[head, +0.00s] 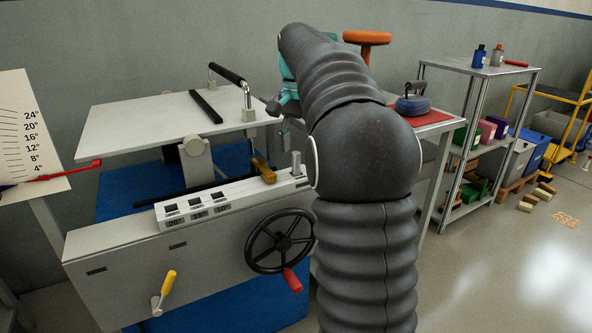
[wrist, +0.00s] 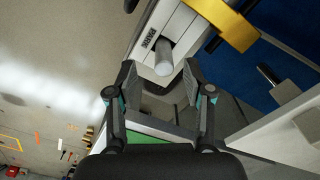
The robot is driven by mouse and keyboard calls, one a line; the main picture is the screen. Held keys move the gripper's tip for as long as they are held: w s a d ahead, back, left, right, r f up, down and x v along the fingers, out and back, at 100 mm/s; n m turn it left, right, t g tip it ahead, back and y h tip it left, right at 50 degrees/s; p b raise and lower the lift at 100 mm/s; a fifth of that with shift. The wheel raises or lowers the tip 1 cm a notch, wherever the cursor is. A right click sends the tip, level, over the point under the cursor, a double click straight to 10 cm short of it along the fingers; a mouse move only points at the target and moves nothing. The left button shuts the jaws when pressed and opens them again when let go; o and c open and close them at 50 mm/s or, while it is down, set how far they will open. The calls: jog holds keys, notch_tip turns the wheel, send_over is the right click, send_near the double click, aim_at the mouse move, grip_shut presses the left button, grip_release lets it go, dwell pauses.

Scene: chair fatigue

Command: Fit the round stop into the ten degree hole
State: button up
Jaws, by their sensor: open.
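The round stop, a plain grey cylinder (head: 297,163), stands upright at the right end of the white block (head: 237,194) on the machine's front beam. The wrist view shows the stop (wrist: 164,58) beside a small printed label, just ahead of and between my fingertips. My gripper (wrist: 160,78) is open with a finger to either side of the stop's line; I cannot tell whether either touches it. Three dark holes sit further left on the block, with small labels that seem to read 20, 15 and 10; the ten degree hole (head: 219,196) is the rightmost.
A brass-coloured piece (head: 263,171) lies across the block between the holes and the stop. A black handwheel (head: 281,241) and a yellow-handled crank (head: 165,287) stick out in front. A tilted white plate (head: 165,122) stands behind. A red-topped table (head: 420,118) is at right.

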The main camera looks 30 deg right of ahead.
aim_at(296, 168)
jog(key=shift+w+f+b, duration=0.15)
jog(key=shift+f+b, duration=0.05)
jog(key=shift+f, duration=1.2)
jog(key=shift+w+f+b, duration=0.1)
jog(key=shift+f+b, duration=0.1)
jog(key=shift+f, duration=1.15)
grip_shut()
